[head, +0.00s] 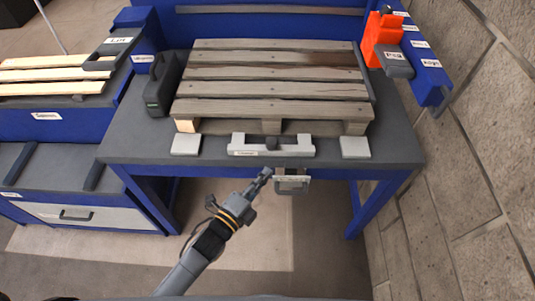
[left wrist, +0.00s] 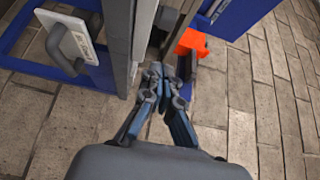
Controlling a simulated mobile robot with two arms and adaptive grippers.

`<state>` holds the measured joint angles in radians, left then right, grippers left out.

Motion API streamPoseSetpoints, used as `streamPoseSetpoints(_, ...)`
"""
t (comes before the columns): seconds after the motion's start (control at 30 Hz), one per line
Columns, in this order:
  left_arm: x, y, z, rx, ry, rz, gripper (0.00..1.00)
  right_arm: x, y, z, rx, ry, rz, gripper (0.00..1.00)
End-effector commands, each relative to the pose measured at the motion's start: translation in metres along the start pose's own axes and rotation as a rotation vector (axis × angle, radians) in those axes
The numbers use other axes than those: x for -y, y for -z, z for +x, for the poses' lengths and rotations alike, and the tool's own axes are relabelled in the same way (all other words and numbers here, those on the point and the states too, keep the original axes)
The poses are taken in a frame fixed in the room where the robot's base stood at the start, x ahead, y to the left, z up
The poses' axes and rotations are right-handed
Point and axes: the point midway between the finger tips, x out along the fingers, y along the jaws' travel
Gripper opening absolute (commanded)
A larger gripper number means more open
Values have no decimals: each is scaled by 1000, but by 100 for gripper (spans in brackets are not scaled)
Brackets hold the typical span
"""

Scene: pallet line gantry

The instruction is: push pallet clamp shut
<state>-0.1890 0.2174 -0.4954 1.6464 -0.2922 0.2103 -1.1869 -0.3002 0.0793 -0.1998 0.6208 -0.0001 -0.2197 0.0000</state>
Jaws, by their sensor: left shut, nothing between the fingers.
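A wooden pallet (head: 272,88) lies on the grey tabletop. In front of it, at the table's front edge, is a light grey clamp-like block (head: 245,151) with a dark knob (head: 272,143) in its middle. Below the edge hangs a small labelled plate with a dark handle (head: 291,186); a plate with a handle also shows in the left wrist view (left wrist: 70,42). My left gripper (head: 266,173) is shut and empty, just left of the hanging plate and below the block. In the left wrist view its fingertips (left wrist: 168,70) are together near the table edge. Contact cannot be told.
Two pale flat blocks (head: 186,145) (head: 355,147) flank the grey block. A dark case (head: 162,84) stands left of the pallet. An orange device (head: 381,40) sits at the back right. A stone wall (head: 470,150) bounds the right side. The floor before the table is clear.

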Motion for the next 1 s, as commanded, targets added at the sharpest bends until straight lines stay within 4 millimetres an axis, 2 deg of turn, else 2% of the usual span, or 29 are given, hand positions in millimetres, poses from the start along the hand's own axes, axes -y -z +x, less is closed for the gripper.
streamPoseSetpoints(0.03, 4, 0, 13, 0, 3, 0, 0, 0, 0, -4, 1, 0, 0, 40)
streamPoseSetpoints(0.13, 3, 0, 33, 0, 3, 1, 0, 0, 0, -7, 2, 0, 0, 40)
streamPoseSetpoints(0.3, 2, -18, 50, 0, -1, 3, 0, 0, 0, -13, 2, 0, 0, 40)
streamPoseSetpoints(0.5, 0, -28, 60, 0, -1, 1, 0, 0, 0, -14, 3, 0, 0, 40)
streamPoseSetpoints(0.87, -1, -29, 61, 0, -1, 1, 0, 0, 0, -13, 2, 0, 0, 40)
streamPoseSetpoints(1.0, -4, -40, 78, -1, 2, 4, 0, 0, -1, -1, 2, 0, 0, 40)
